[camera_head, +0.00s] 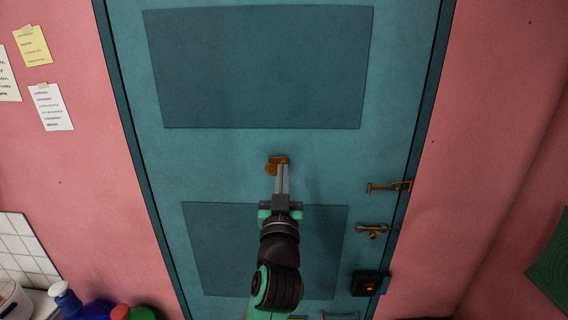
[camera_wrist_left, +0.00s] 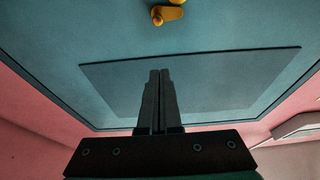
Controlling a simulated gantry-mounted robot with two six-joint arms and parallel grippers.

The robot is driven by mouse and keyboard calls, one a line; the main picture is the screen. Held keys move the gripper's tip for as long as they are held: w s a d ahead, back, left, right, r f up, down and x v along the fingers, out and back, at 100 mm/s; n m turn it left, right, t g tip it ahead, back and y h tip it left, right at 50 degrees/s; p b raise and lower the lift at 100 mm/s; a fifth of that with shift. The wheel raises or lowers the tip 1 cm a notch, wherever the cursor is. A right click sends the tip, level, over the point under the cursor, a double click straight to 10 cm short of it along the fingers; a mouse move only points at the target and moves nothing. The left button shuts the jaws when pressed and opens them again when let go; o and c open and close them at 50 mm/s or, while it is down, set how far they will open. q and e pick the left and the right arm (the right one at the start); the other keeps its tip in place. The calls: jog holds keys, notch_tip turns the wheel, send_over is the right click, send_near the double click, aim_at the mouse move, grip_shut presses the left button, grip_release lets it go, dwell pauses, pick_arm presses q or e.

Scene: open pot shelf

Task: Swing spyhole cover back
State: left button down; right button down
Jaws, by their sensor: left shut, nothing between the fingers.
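The brass spyhole cover (camera_head: 271,169) is on the teal door, between the upper and lower panels. It also shows at the top edge of the left wrist view (camera_wrist_left: 172,13), as a teardrop plate lying sideways with a small round knob at its left end. Whether the peephole is covered is too small to tell. My left gripper (camera_head: 283,167) has its fingers together and empty, pointing up at the cover in the head view. In the left wrist view the fingertips (camera_wrist_left: 160,72) are apart from the cover in the picture. My right gripper is not in view.
A brass bolt (camera_head: 388,187), a brass latch (camera_head: 374,229) and a black lock box (camera_head: 366,283) are along the door's right edge. Pink walls flank the door (camera_head: 250,145). Bottles (camera_head: 68,301) stand at the lower left. The door around the cover is clear.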

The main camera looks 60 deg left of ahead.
aim_at(278, 162)
pick_arm(q)
jog(key=w+a+p, duration=0.1)
jog(key=a, duration=0.1)
jog(key=w+a+p, duration=0.1)
jog(key=w+a, duration=0.1)
jog(key=a, duration=0.1)
jog(key=w+a+p, duration=0.1)
jog(key=a, duration=0.1)
jog(key=shift+w+a, duration=0.15)
jog(key=shift+a, duration=0.15)
jog(key=shift+f, duration=0.45)
